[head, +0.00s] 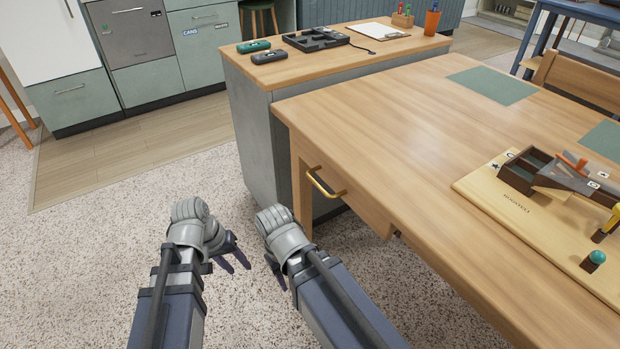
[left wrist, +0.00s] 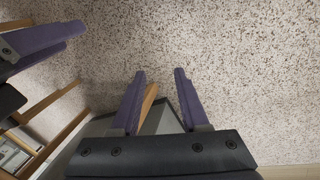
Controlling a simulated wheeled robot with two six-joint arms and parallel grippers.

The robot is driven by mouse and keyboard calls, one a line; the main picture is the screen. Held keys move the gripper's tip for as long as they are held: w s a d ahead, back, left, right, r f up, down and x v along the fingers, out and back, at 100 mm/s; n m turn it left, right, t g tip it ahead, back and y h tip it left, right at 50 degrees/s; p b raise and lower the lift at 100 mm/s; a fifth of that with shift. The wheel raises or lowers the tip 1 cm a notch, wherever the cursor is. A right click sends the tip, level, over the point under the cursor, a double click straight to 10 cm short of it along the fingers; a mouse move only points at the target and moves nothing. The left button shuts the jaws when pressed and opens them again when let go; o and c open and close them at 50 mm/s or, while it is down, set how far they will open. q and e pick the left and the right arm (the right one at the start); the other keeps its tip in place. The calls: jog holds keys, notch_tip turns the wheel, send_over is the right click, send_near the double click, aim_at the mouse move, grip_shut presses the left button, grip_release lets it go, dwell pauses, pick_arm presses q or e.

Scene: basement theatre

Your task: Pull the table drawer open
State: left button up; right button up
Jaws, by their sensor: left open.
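The wooden table (head: 400,130) stands at the right in the head view. Its drawer (head: 358,203) sits in the near-left side, with the front looking flush with the table. A curved brass handle (head: 325,184) sticks out from it. My left gripper (head: 238,256) is open and empty over the floor, left of the handle and apart from it. Its two spread fingers also show in the left wrist view (left wrist: 160,80). My right gripper (head: 278,276) is below and left of the handle, not touching it. Its fingers are mostly hidden by its wrist.
A grey cabinet with a wooden top (head: 255,140) stands directly behind the table, carrying a black tray (head: 316,39) and a clipboard (head: 378,31). A wooden board with a model (head: 490,190) lies on the table. The speckled floor (head: 90,250) at left is clear.

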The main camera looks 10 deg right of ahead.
pick_arm(q)
jog(key=w+d+r+n+h, duration=0.1)
jog(key=w+d+r+h, duration=0.55)
jog(key=d, duration=0.25)
jog(key=g+h, duration=0.1)
jog(key=h, duration=0.5)
send_near(318, 183)
jog(key=d+f, duration=0.1)
jog(key=d, duration=0.1)
jog(key=shift+b+x, duration=0.7)
jog(key=shift+x, duration=3.25)
grip_shut()
